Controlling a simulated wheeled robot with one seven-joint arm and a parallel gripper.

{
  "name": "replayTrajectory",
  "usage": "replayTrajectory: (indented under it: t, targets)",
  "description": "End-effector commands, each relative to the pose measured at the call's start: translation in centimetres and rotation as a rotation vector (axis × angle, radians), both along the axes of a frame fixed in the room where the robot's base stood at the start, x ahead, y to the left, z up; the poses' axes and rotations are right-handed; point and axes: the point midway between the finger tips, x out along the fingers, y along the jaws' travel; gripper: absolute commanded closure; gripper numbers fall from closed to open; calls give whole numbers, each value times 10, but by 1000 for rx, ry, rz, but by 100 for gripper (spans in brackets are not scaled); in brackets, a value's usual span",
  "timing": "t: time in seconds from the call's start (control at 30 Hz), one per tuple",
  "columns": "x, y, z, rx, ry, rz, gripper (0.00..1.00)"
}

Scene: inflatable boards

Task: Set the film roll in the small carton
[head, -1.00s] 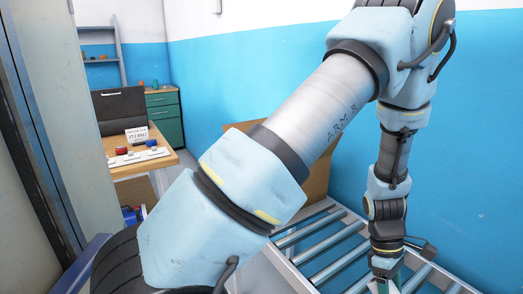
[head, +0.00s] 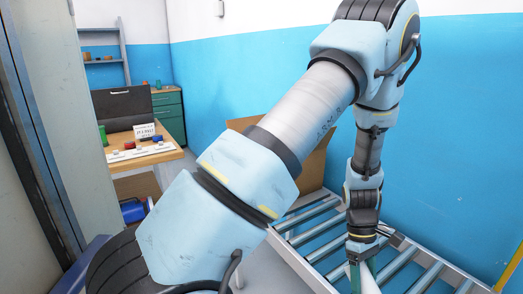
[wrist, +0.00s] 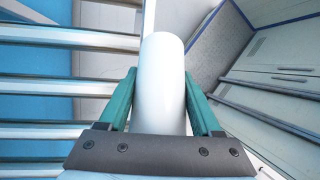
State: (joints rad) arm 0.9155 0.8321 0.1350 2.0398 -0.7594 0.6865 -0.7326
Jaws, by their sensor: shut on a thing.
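The film roll (wrist: 162,85) is a smooth white cylinder between the two green fingers of my gripper (wrist: 162,100) in the wrist view. The fingers press on its sides, and its far end sticks out past them. In the head view my gripper (head: 360,280) points down above the roller conveyor at the bottom edge, with a bit of the white roll (head: 371,282) showing. A brown cardboard carton (head: 317,163) stands behind my arm, mostly hidden. I cannot tell whether it is the small carton, and its inside does not show.
The metal roller conveyor (head: 325,240) runs along the blue wall (head: 450,130). A wooden table (head: 160,156) at the left holds a sign, small coloured items and a dark case. A green drawer cabinet (head: 170,117) stands behind it. A blue object (head: 133,210) lies below the table.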

Motion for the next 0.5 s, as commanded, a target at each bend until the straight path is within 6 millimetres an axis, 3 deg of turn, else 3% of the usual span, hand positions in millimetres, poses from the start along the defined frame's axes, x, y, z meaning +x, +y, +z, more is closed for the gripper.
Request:
replayTrajectory:
  t: [0.27, 0.37, 0.5]
  targets:
    - [61, 62, -9, 2, 1, -136, 100]
    - [91, 103, -14, 2, 2, -217, 100]
    - [130, 172, -20, 1, 3, -350, 100]
